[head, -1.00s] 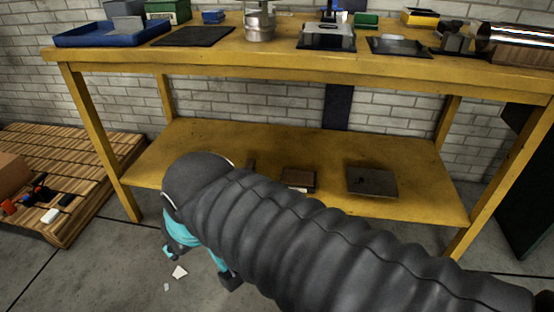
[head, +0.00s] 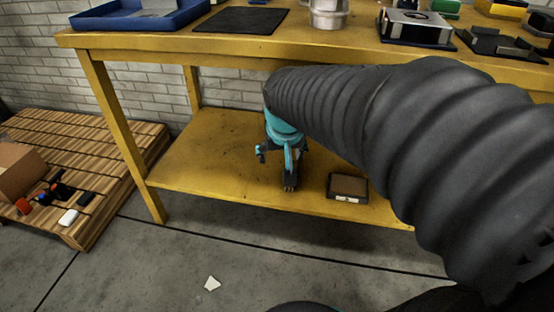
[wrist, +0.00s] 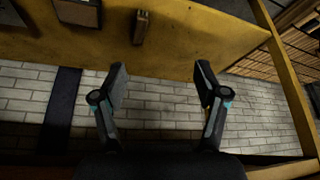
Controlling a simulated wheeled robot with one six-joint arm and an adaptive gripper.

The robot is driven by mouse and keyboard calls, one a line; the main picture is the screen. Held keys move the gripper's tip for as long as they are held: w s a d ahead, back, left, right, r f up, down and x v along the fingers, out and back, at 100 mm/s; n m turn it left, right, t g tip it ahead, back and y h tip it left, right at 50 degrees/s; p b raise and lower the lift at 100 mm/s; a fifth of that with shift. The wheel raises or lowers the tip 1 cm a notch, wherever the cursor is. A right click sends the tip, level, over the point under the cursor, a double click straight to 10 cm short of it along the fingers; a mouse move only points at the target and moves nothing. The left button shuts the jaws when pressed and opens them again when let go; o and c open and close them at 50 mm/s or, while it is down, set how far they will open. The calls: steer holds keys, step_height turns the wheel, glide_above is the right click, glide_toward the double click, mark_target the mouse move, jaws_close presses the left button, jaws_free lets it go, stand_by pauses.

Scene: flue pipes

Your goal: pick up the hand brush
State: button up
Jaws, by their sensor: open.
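A narrow brown item that looks like the hand brush (wrist: 140,27) lies on the yellow lower shelf (wrist: 185,42) in the wrist view, ahead of my fingers and a little left of the middle between them. In the head view my gripper (head: 277,168) points down at the lower shelf under the workbench. I cannot tell its exact height above the shelf.
A dark brown-topped block (head: 348,187) lies on the shelf to the right of my gripper. The yellow bench top (head: 300,43) is above my arm, with a bench leg (head: 120,140) at left. A wooden pallet (head: 110,145) stands left. A white shard (head: 212,283) lies on the floor.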

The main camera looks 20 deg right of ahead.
steer(key=w+d+f+m+b, duration=0.1)
steer(key=w+d+f, duration=0.3)
steer(key=w+f, duration=0.3)
steer(key=w+d+f+m+g, duration=0.1)
steer(key=w+d+f, duration=0.4)
steer(key=f, duration=0.6)
steer(key=w+d+f+m+h+b, duration=0.1)
steer(key=w+d+f, duration=0.3)
steer(key=w+f, duration=0.5)
steer(key=shift+w+d+f+m+b, duration=0.15)
steer(key=shift+w+f+m+b, duration=0.2)
steer(key=shift+w, duration=0.2)
steer(key=shift+s+x, duration=0.2)
steer(key=shift+x, duration=2.65)
steer(key=shift+f+b, duration=0.3)
steer(key=shift+b, duration=0.25)
steer(key=c, duration=1.3)
